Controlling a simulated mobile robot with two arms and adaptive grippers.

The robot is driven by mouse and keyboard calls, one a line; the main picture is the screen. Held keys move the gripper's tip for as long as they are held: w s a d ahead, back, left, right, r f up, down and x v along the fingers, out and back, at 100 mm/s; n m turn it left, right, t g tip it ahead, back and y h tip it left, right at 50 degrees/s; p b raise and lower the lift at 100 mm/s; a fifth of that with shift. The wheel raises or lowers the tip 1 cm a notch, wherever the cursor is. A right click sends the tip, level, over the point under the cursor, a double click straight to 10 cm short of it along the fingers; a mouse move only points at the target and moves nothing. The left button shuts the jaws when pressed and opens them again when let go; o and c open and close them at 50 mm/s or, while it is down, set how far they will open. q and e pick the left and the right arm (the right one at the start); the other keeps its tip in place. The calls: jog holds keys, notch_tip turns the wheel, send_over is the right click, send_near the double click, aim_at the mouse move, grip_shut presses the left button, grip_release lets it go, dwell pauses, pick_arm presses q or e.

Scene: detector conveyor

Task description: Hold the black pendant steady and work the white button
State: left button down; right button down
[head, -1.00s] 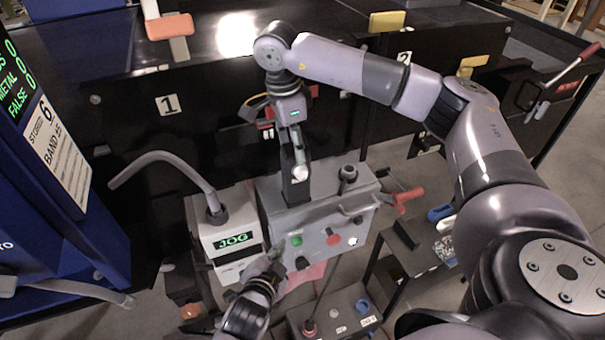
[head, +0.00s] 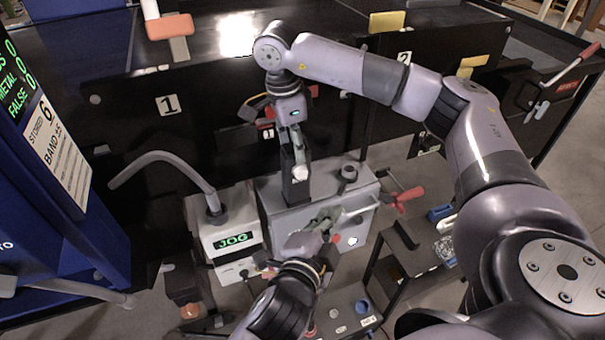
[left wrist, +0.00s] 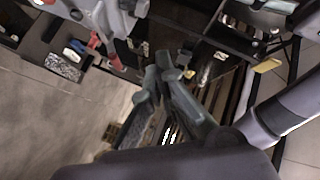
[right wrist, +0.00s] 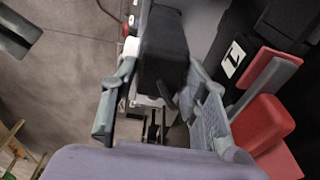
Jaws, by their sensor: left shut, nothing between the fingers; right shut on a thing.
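The black pendant (head: 297,192) stands upright at the top edge of the grey control box, with a white round piece (head: 301,173) near its top. My right gripper (head: 293,160) is shut on it from above; the right wrist view shows the dark pendant (right wrist: 165,45) between the fingers. My left gripper (head: 338,214) is shut and empty in front of the box, right of and below the pendant, apart from it. In the left wrist view its closed fingers (left wrist: 164,72) hold nothing. A white spot (head: 352,241) shows on the box front, right of a partly covered red button (head: 336,239).
The grey control box (head: 364,190) has a red-handled lever (head: 408,196) at its right. A white JOG unit (head: 228,222) with a bent grey hose stands at its left. A lower box (head: 340,312) and a black cart with small items (head: 445,245) are nearby.

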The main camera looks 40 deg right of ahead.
aim_at(302, 174)
pick_arm(q)
jog(key=w+d, duration=0.2)
jog(key=w, duration=0.6)
jog(key=shift+w, duration=0.3)
dwell(1.2)
jog(key=shift+w+d, duration=0.15)
jog(key=shift+w, duration=0.25)
